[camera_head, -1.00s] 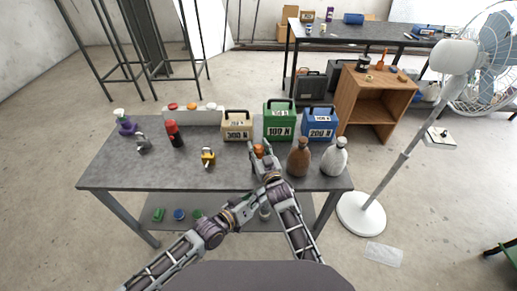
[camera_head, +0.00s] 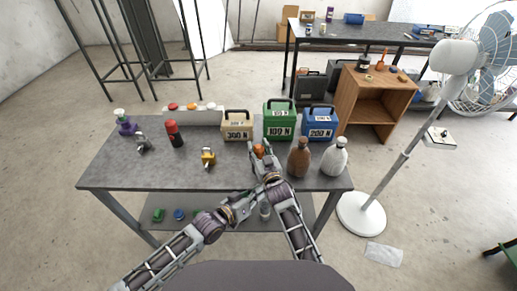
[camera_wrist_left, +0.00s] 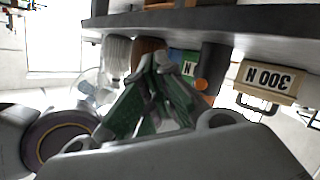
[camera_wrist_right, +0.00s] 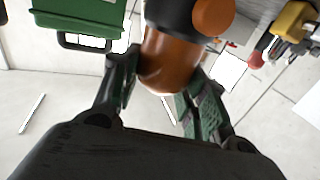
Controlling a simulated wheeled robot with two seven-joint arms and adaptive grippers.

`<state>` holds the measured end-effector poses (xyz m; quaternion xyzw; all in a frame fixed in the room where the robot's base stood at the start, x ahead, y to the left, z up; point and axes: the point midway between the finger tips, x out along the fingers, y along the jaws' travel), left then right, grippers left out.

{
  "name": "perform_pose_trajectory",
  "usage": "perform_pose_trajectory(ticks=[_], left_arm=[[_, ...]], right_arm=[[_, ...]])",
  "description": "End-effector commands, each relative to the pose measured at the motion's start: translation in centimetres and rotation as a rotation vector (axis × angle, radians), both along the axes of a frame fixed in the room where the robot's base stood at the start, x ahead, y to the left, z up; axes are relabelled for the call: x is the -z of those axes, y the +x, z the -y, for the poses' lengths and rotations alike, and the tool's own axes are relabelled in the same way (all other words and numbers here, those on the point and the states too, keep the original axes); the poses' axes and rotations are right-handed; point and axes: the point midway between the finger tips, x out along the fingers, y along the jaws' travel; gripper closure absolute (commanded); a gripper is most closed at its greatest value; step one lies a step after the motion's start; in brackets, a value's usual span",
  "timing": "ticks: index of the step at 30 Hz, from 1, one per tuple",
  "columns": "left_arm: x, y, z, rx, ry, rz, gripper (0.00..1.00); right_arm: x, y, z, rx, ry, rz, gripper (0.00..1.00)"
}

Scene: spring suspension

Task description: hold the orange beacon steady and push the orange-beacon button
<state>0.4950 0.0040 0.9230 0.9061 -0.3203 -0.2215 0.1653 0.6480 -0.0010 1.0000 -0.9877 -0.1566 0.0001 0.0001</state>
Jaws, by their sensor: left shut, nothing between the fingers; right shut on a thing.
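The orange beacon (camera_head: 259,151) stands near the front of the grey table, partly hidden by my right gripper. In the right wrist view its orange dome (camera_wrist_right: 168,62) and dark body are between the fingers of my right gripper (camera_wrist_right: 158,85), which is shut on it. A round orange button (camera_wrist_right: 213,15) shows beside the dark body; it also shows in the left wrist view (camera_wrist_left: 201,84). My left gripper (camera_wrist_left: 165,62) is shut and empty, its fingertips beside the button in the picture but apparently apart from it. In the head view my left gripper (camera_head: 257,198) is low, near the table's front edge.
Brown (camera_head: 299,157) and white (camera_head: 334,157) bottles stand right of the beacon. Tan (camera_head: 237,126), green (camera_head: 279,122) and blue (camera_head: 319,124) cases stand behind. The table (camera_head: 130,172) is clear at front left.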

Motion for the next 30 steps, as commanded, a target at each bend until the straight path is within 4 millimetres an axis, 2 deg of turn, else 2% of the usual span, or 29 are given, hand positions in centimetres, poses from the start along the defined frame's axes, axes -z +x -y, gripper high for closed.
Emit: perform_pose_trajectory(ticks=[30], left_arm=[[0.0, 7.3, 0.0, 0.001, 0.0, 0.002, 1.0]], right_arm=[[0.0, 0.0, 0.0, 0.0, 0.0, -0.001, 0.85]])
